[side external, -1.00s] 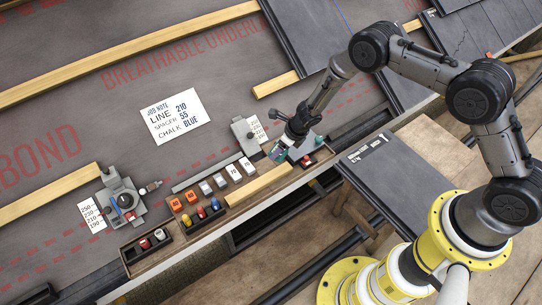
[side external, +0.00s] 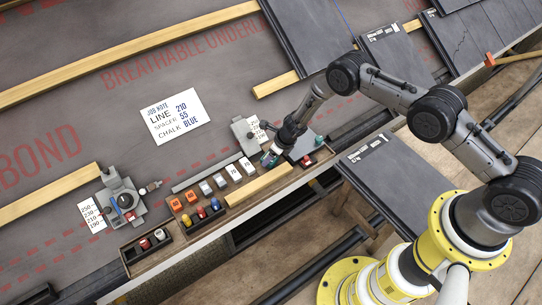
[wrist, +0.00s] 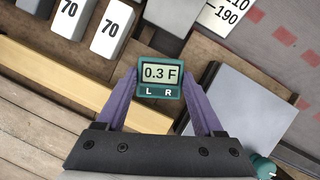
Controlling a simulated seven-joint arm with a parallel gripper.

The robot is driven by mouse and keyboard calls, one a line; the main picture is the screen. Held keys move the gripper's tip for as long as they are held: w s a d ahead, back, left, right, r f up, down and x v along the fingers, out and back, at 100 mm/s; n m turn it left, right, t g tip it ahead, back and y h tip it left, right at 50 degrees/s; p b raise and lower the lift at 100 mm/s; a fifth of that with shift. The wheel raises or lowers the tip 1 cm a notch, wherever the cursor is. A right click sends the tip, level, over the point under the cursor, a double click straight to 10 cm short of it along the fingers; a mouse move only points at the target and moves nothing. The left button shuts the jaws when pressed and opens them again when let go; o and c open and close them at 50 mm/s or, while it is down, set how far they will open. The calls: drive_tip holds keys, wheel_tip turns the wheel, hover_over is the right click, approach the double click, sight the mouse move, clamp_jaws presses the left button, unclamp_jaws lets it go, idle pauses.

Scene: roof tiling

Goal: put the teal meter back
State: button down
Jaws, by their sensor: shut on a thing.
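The teal meter (wrist: 160,80) is between the two purple fingers of my gripper (wrist: 162,92) in the wrist view. In the side view, my gripper (side external: 271,160) is low over the wooden tray at the right end of the row of blocks, and the meter (side external: 268,160) shows as a small teal patch at the fingertips. I cannot tell whether the meter touches the tray.
White blocks marked 70 (wrist: 110,28) stand left of the meter. A wooden batten (wrist: 55,80) lies along the tray's front. A grey plate (wrist: 240,105) lies to the right. A red item (side external: 319,140) sits in the tray's right compartment. A slate stack (side external: 385,170) stands nearby.

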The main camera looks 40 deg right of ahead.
drive_tip(key=shift+w+f, duration=0.1)
drive_tip(key=shift+f, duration=0.1)
drive_tip(key=shift+f, duration=0.1)
unclamp_jaws()
